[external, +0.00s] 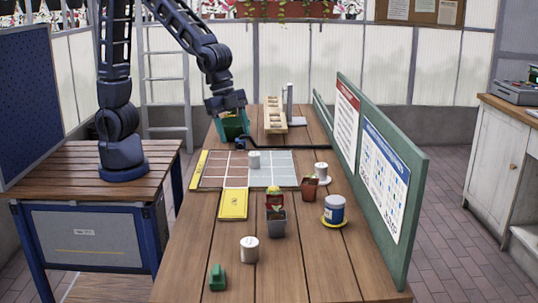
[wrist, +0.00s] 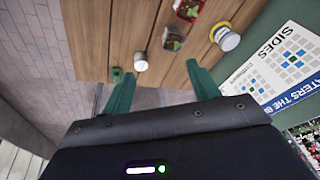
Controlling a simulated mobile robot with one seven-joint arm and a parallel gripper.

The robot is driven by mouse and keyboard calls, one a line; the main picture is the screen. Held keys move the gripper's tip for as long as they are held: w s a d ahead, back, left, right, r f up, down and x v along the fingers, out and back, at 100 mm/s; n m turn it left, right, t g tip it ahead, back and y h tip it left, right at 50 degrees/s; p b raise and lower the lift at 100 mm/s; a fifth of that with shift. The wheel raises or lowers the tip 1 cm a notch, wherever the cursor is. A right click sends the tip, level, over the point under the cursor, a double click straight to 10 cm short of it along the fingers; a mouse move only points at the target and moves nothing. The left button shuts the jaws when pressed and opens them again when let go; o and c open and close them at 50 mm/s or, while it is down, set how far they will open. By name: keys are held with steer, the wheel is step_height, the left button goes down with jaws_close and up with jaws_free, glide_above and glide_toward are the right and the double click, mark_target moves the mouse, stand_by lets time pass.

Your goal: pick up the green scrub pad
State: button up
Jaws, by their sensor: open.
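A small green item (external: 217,277), which I take to be the green scrub pad, lies at the near left of the wooden table. It also shows small in the wrist view (wrist: 116,74), beside the tip of the left finger. My gripper (external: 231,125) is over the table's far left part, well away from the pad. In the wrist view its two green fingers (wrist: 158,75) stand wide apart with nothing between them but the table below.
A white cup (external: 249,249) stands near the pad. Small pots (external: 276,222), a blue-and-white can on a yellow dish (external: 334,211) and a yellow card (external: 233,204) are mid-table. A green board (external: 385,180) edges the right side. A wooden rack (external: 275,117) stands behind.

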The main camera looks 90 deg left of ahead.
steer(key=d+f+m+g+h, duration=0.1)
steer(key=d+f+m, duration=0.2)
steer(key=d+f, duration=0.7)
steer(key=m+g+h, duration=0.1)
steer(key=m+g, duration=0.1)
steer(key=m, duration=0.1)
glide_toward(216, 268)
steer(key=shift+x, duration=5.35)
steer(key=shift+a, duration=0.1)
steer(key=c, duration=1.1)
steer(key=shift+o, duration=0.2)
steer(key=shift+r, duration=0.15)
